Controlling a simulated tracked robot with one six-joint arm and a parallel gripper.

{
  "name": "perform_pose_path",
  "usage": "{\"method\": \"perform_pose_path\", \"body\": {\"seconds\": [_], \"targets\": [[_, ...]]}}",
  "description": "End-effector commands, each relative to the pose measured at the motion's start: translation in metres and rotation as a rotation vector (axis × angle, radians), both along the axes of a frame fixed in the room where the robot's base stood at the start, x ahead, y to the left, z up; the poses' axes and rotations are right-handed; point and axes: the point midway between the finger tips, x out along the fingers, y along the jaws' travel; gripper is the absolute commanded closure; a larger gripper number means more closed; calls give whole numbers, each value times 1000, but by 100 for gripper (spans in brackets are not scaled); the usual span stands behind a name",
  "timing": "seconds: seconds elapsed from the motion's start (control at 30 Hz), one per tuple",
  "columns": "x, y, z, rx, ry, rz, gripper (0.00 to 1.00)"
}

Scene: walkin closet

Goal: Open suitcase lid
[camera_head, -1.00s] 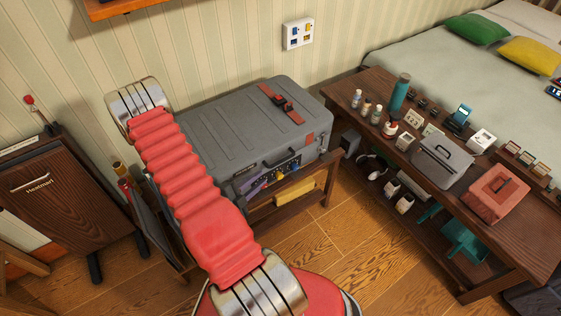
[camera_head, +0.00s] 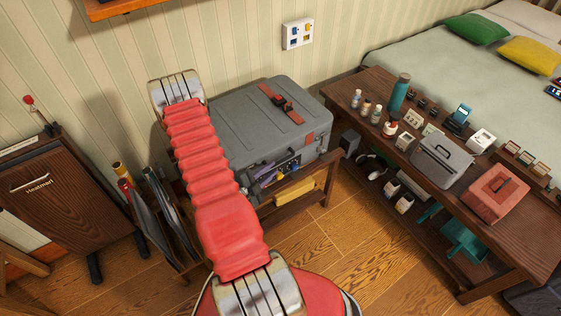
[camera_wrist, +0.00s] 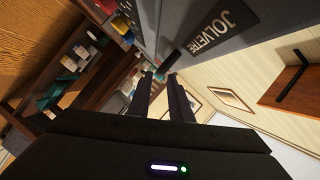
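The grey suitcase (camera_head: 245,115) lies flat on a wooden rack by the wall, its lid down as far as I can see. A brown strap (camera_head: 281,102) with a dark buckle crosses the lid. My red arm hides the suitcase's left part, and my gripper is hidden in the head view. In the wrist view, my gripper (camera_wrist: 160,76) shows two dark fingers with a gap between them and nothing clearly held. A grey surface, likely the suitcase (camera_wrist: 185,22), with a dark lettered plate (camera_wrist: 223,32), is close beyond the fingertips. Contact cannot be told.
A wooden bench (camera_head: 343,92) with bottles and boxes stands right of the suitcase. A dark wooden cabinet (camera_head: 45,200) and a rack of thin boards (camera_head: 170,230) are on the left. Wooden floor (camera_head: 320,250) is clear in front of the suitcase.

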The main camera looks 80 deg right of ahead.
Motion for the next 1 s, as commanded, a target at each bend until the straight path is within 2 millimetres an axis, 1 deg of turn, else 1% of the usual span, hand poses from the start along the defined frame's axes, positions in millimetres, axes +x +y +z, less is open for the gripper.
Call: {"method": "perform_pose_path", "body": {"seconds": [0.03, 0.3, 0.5, 0.63, 0.9, 1.0], "targets": [[-4, -6, -1, 0, 0, -4, 81], [-16, -36, -9, 0, 1, -4, 81], [-22, -55, -13, 1, 0, -1, 81], [-24, -59, -14, 1, 1, 0, 81], [-24, -60, -14, 1, 2, 0, 81], [-24, -60, -14, 1, 2, 0, 88]]}}
